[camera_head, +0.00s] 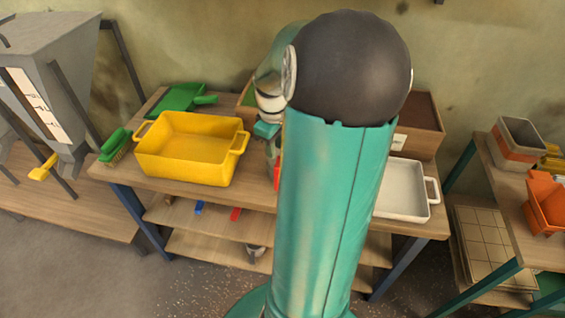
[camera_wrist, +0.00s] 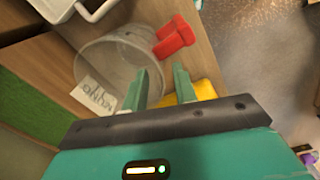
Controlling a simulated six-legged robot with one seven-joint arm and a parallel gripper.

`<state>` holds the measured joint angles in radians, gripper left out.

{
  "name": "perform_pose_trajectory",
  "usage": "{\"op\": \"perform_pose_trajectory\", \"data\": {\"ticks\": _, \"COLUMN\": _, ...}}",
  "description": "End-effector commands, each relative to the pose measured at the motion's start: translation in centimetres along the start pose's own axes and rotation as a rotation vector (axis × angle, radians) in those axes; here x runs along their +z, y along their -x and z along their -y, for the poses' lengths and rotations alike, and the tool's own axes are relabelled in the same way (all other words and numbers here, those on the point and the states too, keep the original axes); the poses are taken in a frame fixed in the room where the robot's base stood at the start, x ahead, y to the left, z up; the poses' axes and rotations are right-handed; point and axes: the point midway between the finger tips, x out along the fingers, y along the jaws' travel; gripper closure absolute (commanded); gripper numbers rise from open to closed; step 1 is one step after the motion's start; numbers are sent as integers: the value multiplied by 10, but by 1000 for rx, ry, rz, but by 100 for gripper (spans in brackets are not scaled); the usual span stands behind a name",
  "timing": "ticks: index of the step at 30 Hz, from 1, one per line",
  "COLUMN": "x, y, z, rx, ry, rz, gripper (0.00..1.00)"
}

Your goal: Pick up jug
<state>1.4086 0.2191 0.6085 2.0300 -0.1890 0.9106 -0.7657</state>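In the wrist view, a clear jug (camera_wrist: 112,58) with a red handle (camera_wrist: 174,38) stands on the wooden bench. My gripper (camera_wrist: 164,72) is open and has nothing between its fingers. The left finger overlaps the jug's near right edge, and the right finger is just below the handle; I cannot tell if either touches. In the head view, my gripper (camera_head: 268,130) is over the middle of the bench, partly hidden by my arm. Only a red sliver (camera_head: 277,176), likely the handle, shows beside my arm there.
A yellow tub (camera_head: 188,150) stands left on the bench, with a green dustpan (camera_head: 182,98) and green brush (camera_head: 116,144) nearby. A white tray (camera_head: 402,190) is at right. Labelled wooden boxes (camera_head: 415,140) line the back. A shelf with tools is below.

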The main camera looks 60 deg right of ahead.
Motion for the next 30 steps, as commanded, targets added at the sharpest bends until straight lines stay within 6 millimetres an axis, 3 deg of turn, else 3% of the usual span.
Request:
{"op": "perform_pose_trajectory", "data": {"ticks": 9, "x": -2, "y": -44, "z": -2, "rx": -3, "ry": -1, "rz": 0, "gripper": 72}}
{"op": "perform_pose_trajectory", "data": {"ticks": 17, "x": -2, "y": -47, "z": -2, "rx": 0, "ry": -1, "rz": -1, "gripper": 72}}
{"op": "perform_pose_trajectory", "data": {"ticks": 21, "x": -2, "y": -46, "z": -2, "rx": 0, "ry": -1, "rz": -1, "gripper": 98}}
{"op": "perform_pose_trajectory", "data": {"ticks": 22, "x": -2, "y": -46, "z": -2, "rx": 0, "ry": -1, "rz": -1, "gripper": 100}}
{"op": "perform_pose_trajectory", "data": {"ticks": 30, "x": -2, "y": -46, "z": -2, "rx": 0, "ry": -1, "rz": -1, "gripper": 100}}
